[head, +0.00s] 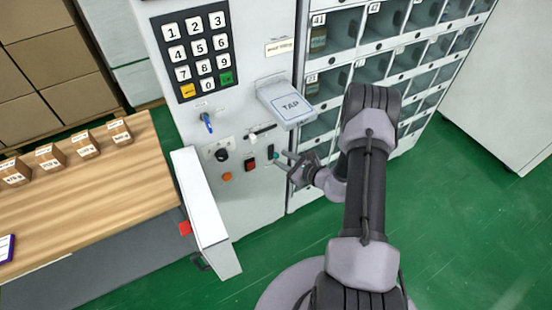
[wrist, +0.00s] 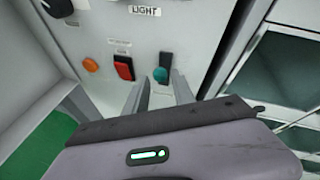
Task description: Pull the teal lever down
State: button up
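The teal lever (wrist: 161,75) shows in the wrist view as a round teal knob below a dark upright slot on the machine's panel. It also shows in the head view (head: 275,156), small and partly beside my fingers. My gripper (wrist: 162,84) is open, with one finger to the left and one to the right of the knob. Whether the fingers touch the knob I cannot tell. In the head view my gripper (head: 284,161) reaches to the panel from the right, with its fingers pointing at the lever.
A red switch (wrist: 124,68) and an orange button (wrist: 91,65) sit left of the lever. The TAP pad (head: 288,104) juts out above it. Glass-fronted compartments (head: 326,85) are to the right. A wooden counter (head: 95,190) with small boxes stands at left.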

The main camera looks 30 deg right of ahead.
aim_at(278, 157)
jog(key=x, duration=0.4)
jog(key=shift+w+b, duration=0.1)
jog(key=shift+b, duration=0.3)
grip_shut()
